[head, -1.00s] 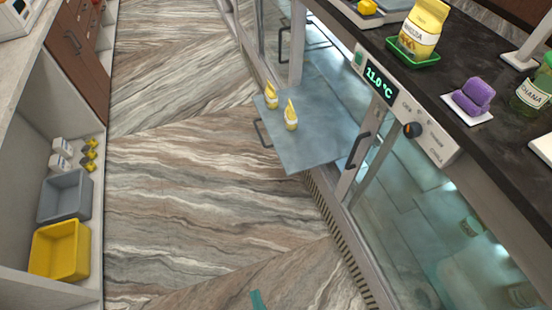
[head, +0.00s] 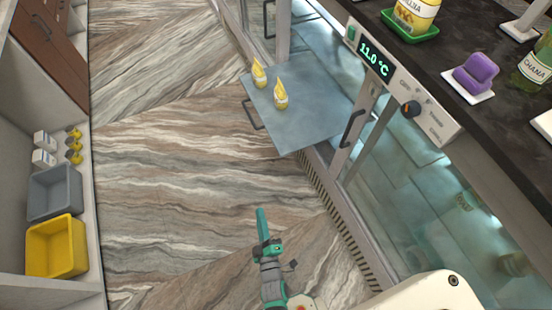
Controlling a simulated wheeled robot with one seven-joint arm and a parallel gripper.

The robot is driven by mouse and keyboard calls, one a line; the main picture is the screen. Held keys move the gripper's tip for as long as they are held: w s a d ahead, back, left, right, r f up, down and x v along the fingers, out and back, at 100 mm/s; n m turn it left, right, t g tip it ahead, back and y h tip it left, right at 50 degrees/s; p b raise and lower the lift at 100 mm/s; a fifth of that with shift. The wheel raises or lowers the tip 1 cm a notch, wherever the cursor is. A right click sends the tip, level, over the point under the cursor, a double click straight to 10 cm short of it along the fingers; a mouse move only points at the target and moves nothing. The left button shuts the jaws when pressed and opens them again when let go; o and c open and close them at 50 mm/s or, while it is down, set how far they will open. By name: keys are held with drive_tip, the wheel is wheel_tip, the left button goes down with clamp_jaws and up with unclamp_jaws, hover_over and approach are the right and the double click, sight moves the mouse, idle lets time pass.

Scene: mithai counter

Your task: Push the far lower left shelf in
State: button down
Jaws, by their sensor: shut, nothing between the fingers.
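The pulled-out shelf (head: 300,117) is a bluish glass-like panel that sticks out of the refrigerated counter over the floor. It has a dark handle (head: 252,115) on its left front edge. Two yellow-and-white piping-bag-shaped items (head: 281,96) stand on it near that edge. My gripper (head: 262,222) is at the bottom centre over the floor, with teal fingers shut and empty. It is apart from the shelf, nearer to me. The shelf's inner end is hidden behind the counter's frame.
The counter (head: 480,130) runs along the right, with a temperature display (head: 376,59) and a dark door handle (head: 352,128). At left, a low cabinet holds a yellow bin (head: 57,247) and a grey bin (head: 54,193). The floor between is clear.

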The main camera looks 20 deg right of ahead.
drive_tip(key=w+d+f+n, duration=0.2)
drive_tip(key=w+d, duration=0.5)
drive_tip(key=w, duration=0.4)
drive_tip(key=w+d+f+n, duration=0.2)
drive_tip(key=w+d+n, duration=0.1)
drive_tip(key=w+d, duration=0.5)
drive_tip(key=shift+w+f+n+h, duration=0.25)
drive_tip(key=shift+w+n+h, duration=0.15)
drive_tip(key=shift+w, duration=1.25)
